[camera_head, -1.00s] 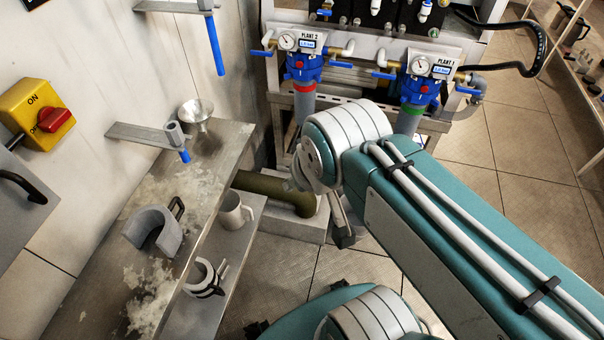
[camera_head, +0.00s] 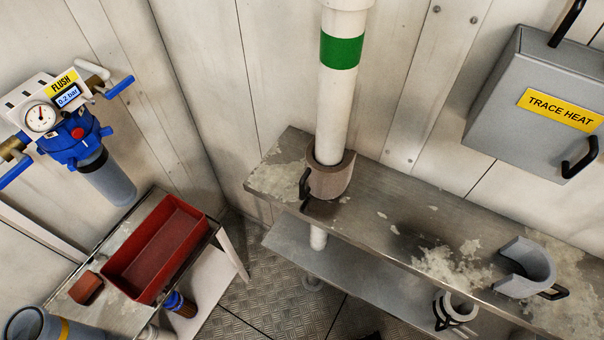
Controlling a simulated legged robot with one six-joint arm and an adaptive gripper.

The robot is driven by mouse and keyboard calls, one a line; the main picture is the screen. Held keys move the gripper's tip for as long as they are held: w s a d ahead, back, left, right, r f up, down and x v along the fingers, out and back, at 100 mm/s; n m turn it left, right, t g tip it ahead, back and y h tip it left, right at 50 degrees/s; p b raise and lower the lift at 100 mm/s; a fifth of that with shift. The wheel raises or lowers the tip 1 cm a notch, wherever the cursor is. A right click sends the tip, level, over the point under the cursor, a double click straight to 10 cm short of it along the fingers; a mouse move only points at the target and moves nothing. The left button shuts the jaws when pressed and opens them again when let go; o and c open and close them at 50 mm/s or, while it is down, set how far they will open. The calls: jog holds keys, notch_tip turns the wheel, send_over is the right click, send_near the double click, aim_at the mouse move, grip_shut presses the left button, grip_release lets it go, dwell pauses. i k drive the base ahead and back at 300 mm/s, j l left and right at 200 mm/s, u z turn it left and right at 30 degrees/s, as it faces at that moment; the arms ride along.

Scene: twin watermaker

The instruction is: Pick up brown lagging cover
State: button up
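The brown lagging cover (camera_head: 330,181) is a grey-brown curved shell with a black handle (camera_head: 305,186) on its left side. It stands on the metal shelf (camera_head: 385,205) at the foot of a white vertical pipe (camera_head: 343,105) with a green band. Its front wall hides the pipe's foot, and it seems to sit around the pipe at least partly. A grey curved cover (camera_head: 528,268) with a black handle lies farther right on the same shelf. My gripper is not in view.
A lower shelf (camera_head: 350,270) holds a pale ring-shaped piece with black bands (camera_head: 455,310). A trace heat box (camera_head: 535,105) juts from the wall at upper right. At left are a flush filter unit (camera_head: 70,135) and a bench with a red tray (camera_head: 118,282). Floor (camera_head: 270,310) shows between bench and shelves.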

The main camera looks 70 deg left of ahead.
aim_at(323, 182)
jog(key=u, duration=2.55)
jog(key=j+u, duration=0.15)
jog(key=j, duration=0.2)
jog(key=i+j+u, duration=0.15)
jog(key=j, duration=0.2)
jog(key=j+u, duration=0.15)
jog(key=j, duration=0.15)
jog(key=i, duration=0.05)
